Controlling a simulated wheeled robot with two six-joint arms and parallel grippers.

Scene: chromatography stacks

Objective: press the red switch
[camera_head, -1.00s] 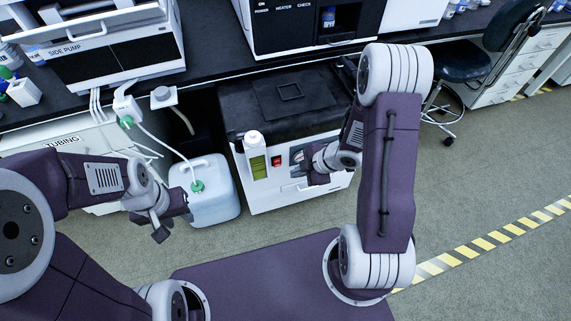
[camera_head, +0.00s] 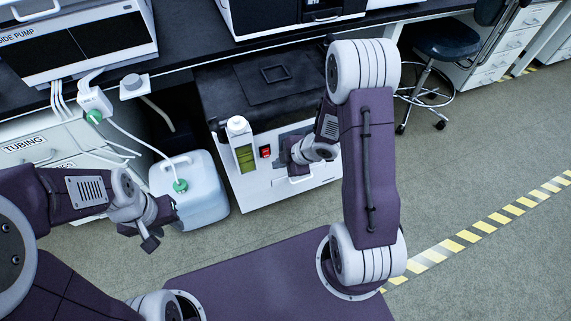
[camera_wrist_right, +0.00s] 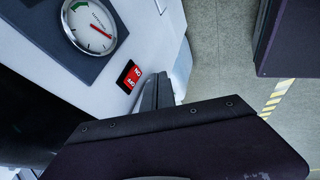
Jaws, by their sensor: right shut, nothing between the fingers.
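The red switch (camera_head: 265,152) is on the white front panel of the box under the bench, beside the green display. It also shows in the right wrist view (camera_wrist_right: 129,76), with white lettering on its two halves. My right gripper (camera_head: 283,153) is in front of the panel, just right of the switch. In the right wrist view its closed fingertips (camera_wrist_right: 157,88) lie close beside the switch, with nothing between them. I cannot tell whether they touch the panel. My left gripper (camera_head: 158,225) hangs to the left near the jug, its fingers apart and empty.
A round dial gauge (camera_wrist_right: 90,25) sits beside the switch. A translucent jug (camera_head: 190,190) with a green-capped tube stands left of the box. The floor to the right is open up to the striped tape (camera_head: 470,233).

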